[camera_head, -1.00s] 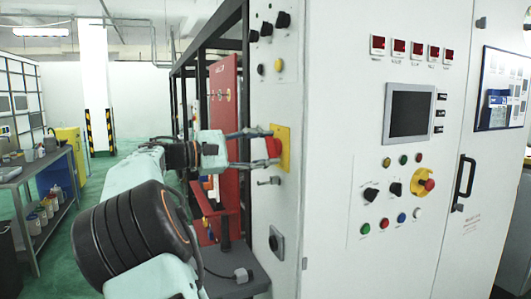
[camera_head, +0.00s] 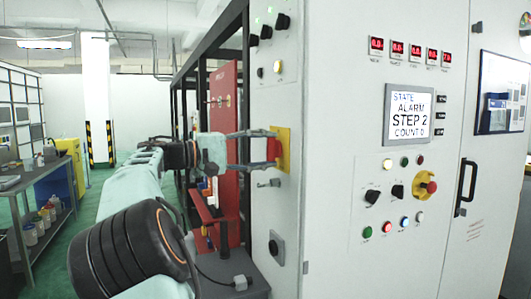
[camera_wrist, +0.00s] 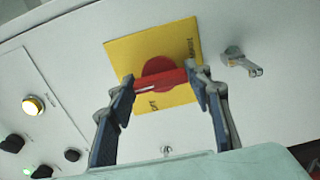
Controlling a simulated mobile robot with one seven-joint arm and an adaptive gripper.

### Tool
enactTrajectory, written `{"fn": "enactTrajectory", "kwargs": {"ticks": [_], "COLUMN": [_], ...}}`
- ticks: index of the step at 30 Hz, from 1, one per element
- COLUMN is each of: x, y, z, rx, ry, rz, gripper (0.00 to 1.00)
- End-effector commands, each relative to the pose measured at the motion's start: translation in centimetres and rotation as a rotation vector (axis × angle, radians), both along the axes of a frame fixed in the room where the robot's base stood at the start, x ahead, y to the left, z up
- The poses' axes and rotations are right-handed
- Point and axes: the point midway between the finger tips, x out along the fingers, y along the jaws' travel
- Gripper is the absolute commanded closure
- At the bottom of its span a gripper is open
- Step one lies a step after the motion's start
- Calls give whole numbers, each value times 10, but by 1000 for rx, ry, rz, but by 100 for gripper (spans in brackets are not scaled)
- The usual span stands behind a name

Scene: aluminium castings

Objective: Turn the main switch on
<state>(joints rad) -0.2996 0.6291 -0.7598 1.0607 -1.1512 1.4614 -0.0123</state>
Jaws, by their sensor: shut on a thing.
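The main switch (camera_wrist: 160,76) is a red rotary knob on a yellow plate (camera_wrist: 182,40), mounted on the side of a white cabinet. In the wrist view its handle lies crosswise between my fingers. In the head view the red knob (camera_head: 273,149) and yellow plate (camera_head: 285,139) show at the end of my arm. My gripper (camera_wrist: 160,88) is shut on the knob's handle, one finger at each end; it also shows in the head view (camera_head: 266,150). The screen (camera_head: 409,114) on the cabinet front is lit and reads "STATE ALARM STEP 2 COUNT 0".
A metal latch (camera_wrist: 240,62) sits close beside the yellow plate. Black knobs and a lit amber button (camera_wrist: 33,105) are on the same panel. A red emergency stop (camera_head: 428,186) is on the front. A workbench (camera_head: 40,178) stands at the left.

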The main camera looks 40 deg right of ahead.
Motion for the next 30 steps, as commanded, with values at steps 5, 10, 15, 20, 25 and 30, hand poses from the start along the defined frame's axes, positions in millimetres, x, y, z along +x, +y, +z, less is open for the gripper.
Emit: {"fn": "enactTrajectory", "kwargs": {"ticks": [5, 10, 15, 20, 25, 30], "x": [0, 0, 0, 0, 0, 5], "y": [0, 0, 0, 0, 1, 16], "z": [0, 0, 0, 0, 0, 0], "rx": [0, 0, 0, 0, 0, -1], "ry": [-6, -6, -6, -5, -5, -5], "rz": [1, 1, 1, 1, 1, 3], "gripper": [78, 78, 41, 36, 36, 36]}}
